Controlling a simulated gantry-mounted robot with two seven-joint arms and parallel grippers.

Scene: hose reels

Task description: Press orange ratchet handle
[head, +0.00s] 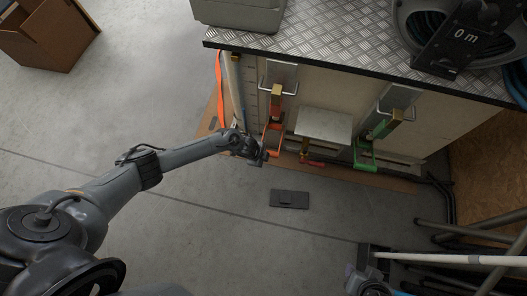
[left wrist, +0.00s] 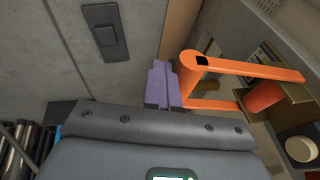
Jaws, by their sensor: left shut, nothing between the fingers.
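The orange ratchet handle (head: 271,140) is on the front of the cabinet under the metal-topped bench, below a brass-coloured block. In the left wrist view it is a U-shaped orange frame (left wrist: 250,69) with two arms joined at a closed end. My left gripper (head: 259,157) is beside the handle's lower end. In the left wrist view its purplish fingers (left wrist: 162,72) are together and empty, right next to the handle's closed end; I cannot tell whether they touch. A dark gripper-like part, probably my right gripper (head: 372,256), shows at the lower right; its jaws are unclear.
A green handle (head: 364,154) is on the cabinet at right, with a pale plate (head: 323,124) between. A hose reel (head: 455,35) stands on the bench. A dark flat plate (head: 289,199) lies on the floor. Poles (head: 450,260) lie at lower right.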

